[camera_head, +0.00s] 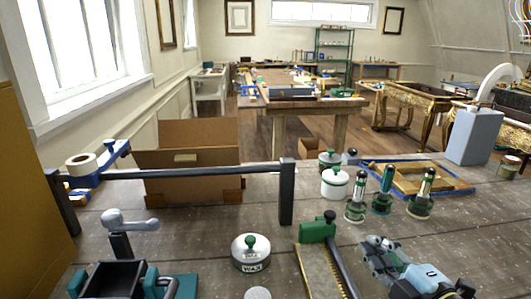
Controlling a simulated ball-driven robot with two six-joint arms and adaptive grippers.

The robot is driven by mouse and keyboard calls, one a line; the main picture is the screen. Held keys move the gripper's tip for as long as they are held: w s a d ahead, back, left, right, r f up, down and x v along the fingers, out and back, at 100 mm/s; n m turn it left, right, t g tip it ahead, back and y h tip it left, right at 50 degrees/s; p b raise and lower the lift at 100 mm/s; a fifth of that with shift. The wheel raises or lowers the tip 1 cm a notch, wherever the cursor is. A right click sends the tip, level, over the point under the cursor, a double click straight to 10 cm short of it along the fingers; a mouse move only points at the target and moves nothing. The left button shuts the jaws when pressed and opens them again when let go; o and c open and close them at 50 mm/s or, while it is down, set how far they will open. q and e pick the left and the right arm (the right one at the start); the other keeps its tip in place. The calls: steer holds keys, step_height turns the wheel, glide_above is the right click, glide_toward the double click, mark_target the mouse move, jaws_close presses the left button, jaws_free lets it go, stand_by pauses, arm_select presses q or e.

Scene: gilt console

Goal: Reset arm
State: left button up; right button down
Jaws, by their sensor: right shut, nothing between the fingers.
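My right gripper (374,246) is low at the right, above the near part of the grey worktable (200,222). Its fingers are shut with nothing held. It is just right of a green-handled brush or tool (318,230), with a small gap in the picture; the depth between them is hard to tell. My right arm comes in from the bottom right edge. My left gripper is not in view.
A white wax tin (251,253) stands left of the gripper. Several green-based bottles stand behind it, near a blue-edged gilt frame (418,178) and a grey jug (474,135). A dark rail (180,172) crosses the left side, with a cardboard box (190,155) behind.

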steer(key=s+d+r+m+g+h, duration=0.2)
steer(key=s+d+m+g+h, duration=0.3)
steer(key=s+d+m+h, duration=0.55)
steer(key=s+a+f+m+g+y, duration=0.1)
steer(key=s+a+m+g+y, duration=0.25)
steer(key=s, duration=0.35)
steer(key=s+a+f+m+g+y, duration=0.1)
steer(key=s+a+m+g+y, duration=0.25)
steer(key=s, duration=0.25)
steer(key=s+d+f+g+h+b, duration=0.2)
steer(key=f+b, duration=0.9)
steer(key=f, duration=2.9)
steer(key=s+d+f+g+y+b, duration=0.1)
steer(key=s+f+b, duration=0.6)
steer(key=s+f, duration=1.1)
step_height(320, 180, down, 3)
steer(key=shift+s+d+f+g, duration=0.2)
steer(key=shift+s+d+g, duration=0.1)
steer(key=shift+s+d, duration=0.05)
